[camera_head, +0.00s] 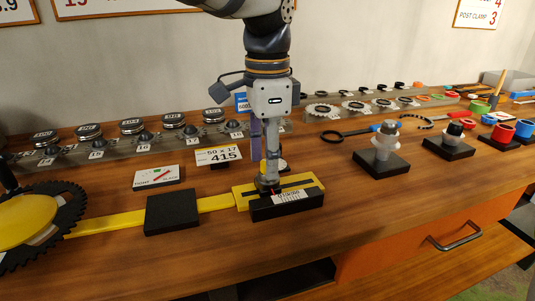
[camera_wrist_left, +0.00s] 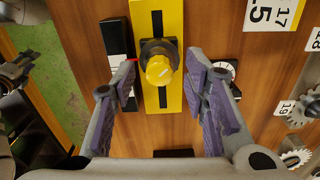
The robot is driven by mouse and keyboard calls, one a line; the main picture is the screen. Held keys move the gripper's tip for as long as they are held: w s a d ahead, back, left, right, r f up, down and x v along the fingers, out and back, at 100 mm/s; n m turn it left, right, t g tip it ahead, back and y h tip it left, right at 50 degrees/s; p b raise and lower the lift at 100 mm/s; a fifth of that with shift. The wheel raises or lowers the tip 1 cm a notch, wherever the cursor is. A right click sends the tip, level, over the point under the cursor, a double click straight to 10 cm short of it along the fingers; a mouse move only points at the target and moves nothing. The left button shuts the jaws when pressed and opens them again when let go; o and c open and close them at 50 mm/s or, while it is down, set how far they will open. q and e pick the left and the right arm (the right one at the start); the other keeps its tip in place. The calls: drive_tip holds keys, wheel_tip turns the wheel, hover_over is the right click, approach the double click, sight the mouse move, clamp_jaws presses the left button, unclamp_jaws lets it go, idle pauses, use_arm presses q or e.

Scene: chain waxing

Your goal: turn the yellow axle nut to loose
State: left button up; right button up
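The yellow axle nut (camera_wrist_left: 159,70) shows in the left wrist view as a round yellow cap with a pale mark, on a dark collar. It sits on a yellow slotted plate (camera_wrist_left: 170,18). The plate also shows in the head view (camera_head: 312,181), with a black block (camera_head: 262,211) carrying a white scale label at its front. My left gripper (camera_wrist_left: 162,82) points down over the plate; its purple-padded fingers are open, one on each side of the nut with gaps. In the head view my left gripper (camera_head: 268,183) hides the nut.
A yellow bar (camera_head: 215,202) runs left past a black block (camera_head: 172,212) to a toothed wheel (camera_head: 62,213). Racks of numbered sprockets line the back.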

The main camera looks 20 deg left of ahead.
use_arm(q)
drive_tip(key=shift+r, duration=0.1)
wheel_tip(320, 180, up, 12)
idle(0.4)
